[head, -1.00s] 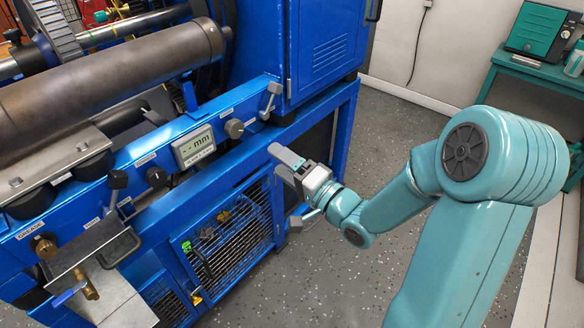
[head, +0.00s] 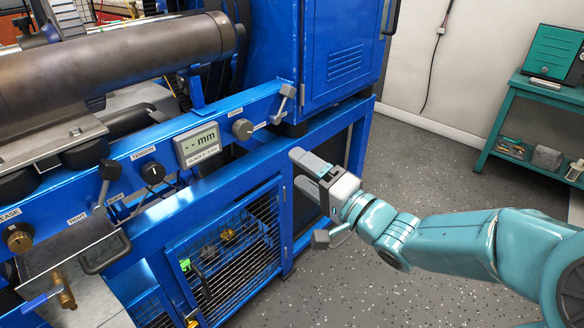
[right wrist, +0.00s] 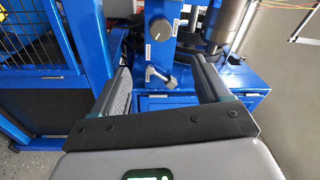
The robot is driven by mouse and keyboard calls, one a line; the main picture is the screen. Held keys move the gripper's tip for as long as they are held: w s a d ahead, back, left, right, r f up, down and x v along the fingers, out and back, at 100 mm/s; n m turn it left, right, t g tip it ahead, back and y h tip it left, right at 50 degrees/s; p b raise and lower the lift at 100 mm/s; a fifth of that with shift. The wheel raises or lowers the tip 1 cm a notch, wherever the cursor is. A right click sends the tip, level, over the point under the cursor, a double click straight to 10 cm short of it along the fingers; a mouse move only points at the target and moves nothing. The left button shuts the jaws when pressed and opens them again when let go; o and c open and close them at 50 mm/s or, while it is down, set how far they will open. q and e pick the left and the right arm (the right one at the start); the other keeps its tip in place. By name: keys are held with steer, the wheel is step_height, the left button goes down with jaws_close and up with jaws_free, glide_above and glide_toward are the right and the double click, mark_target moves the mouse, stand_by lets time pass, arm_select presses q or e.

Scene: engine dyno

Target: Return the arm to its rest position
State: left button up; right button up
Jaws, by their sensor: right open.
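My right arm (head: 460,245) is teal and comes in from the right in the head view. Its gripper (head: 303,172) is in front of the blue machine's (head: 345,140) lower frame, near the mesh door. The jaws are open and nothing shows between them. In the right wrist view the two dark fingers (right wrist: 160,88) stand apart, with a blue panel and a small lever (right wrist: 162,76) beyond them. I cannot tell whether the gripper touches the frame; it looks apart. My left gripper is not in view.
The machine's front rail carries a "-- mm" display (head: 198,145), knobs and levers (head: 284,103). A mesh door (head: 225,255) is below. A green bench (head: 545,93) stands at the back right. Speckled floor (head: 430,170) lies open between bench and machine.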

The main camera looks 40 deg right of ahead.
steer(key=w+a+r+g+y+p, duration=0.25)
steer(key=w+a+r+p, duration=0.35)
steer(key=p, duration=0.7)
steer(key=a+f+g+y+p, duration=0.2)
steer(key=a+f+g+p, duration=0.2)
steer(key=a+p, duration=0.6)
steer(key=s+a+f+n+g+p, duration=0.4)
steer(key=s+a+f+g+p, duration=0.35)
steer(key=p, duration=0.35)
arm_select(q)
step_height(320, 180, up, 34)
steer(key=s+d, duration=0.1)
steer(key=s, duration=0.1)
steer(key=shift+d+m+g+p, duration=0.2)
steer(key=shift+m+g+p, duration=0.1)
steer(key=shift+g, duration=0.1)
arm_select(e)
steer(key=s+f+n+g+h, duration=0.1)
steer(key=s+f+n+g, duration=0.3)
steer(key=s+f+n, duration=0.2)
steer(key=s+n, duration=0.2)
steer(key=s, duration=0.2)
steer(key=shift+s+a+n+g, duration=0.3)
steer(key=shift+a+n, duration=0.05)
steer(key=shift+n, duration=0.05)
